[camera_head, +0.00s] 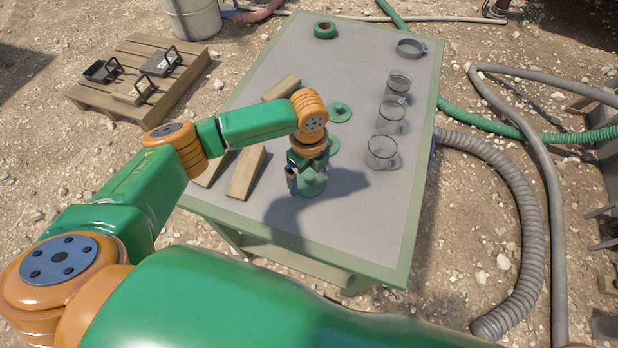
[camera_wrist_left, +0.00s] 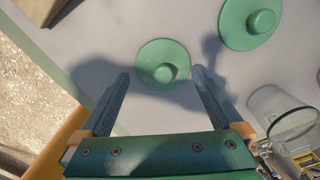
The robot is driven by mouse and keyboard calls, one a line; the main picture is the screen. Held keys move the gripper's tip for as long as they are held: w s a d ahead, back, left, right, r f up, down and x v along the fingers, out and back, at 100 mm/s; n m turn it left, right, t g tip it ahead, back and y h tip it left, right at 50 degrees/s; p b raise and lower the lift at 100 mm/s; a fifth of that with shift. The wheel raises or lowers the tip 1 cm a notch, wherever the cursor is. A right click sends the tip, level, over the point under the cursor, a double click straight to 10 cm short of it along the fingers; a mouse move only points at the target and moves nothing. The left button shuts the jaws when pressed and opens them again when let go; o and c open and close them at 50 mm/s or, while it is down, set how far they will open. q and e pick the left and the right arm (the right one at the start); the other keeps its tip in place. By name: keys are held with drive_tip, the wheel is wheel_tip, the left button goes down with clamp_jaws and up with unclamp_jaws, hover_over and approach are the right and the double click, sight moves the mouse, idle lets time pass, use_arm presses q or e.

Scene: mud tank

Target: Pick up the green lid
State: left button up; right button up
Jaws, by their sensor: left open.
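Several round green lids with raised knobs lie on the grey-topped table (camera_head: 268,75). The nearest green lid (camera_head: 312,185) is partly hidden under my left gripper (camera_head: 306,174). A second lid (camera_head: 333,148) is partly hidden behind that gripper, and a third lid (camera_head: 340,112) lies farther back. In the left wrist view, my left gripper (camera_wrist_left: 161,72) is open and empty, its two fingers on either side of the nearest lid (camera_wrist_left: 163,64), seemingly above it. Another lid (camera_wrist_left: 249,22) lies beyond to the right. My right gripper is out of view.
Glass jars (camera_head: 381,150) stand along the table's right side. Wooden blocks (camera_head: 246,172) lie at its left. Green tape (camera_head: 325,30) and a grey ring clamp (camera_head: 411,47) are at the back. The table's front right is clear.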

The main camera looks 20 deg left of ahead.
use_arm(q)
drive_tip(key=shift+w+f, duration=0.25)
drive_tip(key=shift+f, duration=0.4)
drive_tip(key=shift+s+r, duration=0.1)
drive_tip(key=c, duration=0.9)
drive_tip(key=shift+c, duration=0.2)
drive_tip(key=shift+r, duration=0.1)
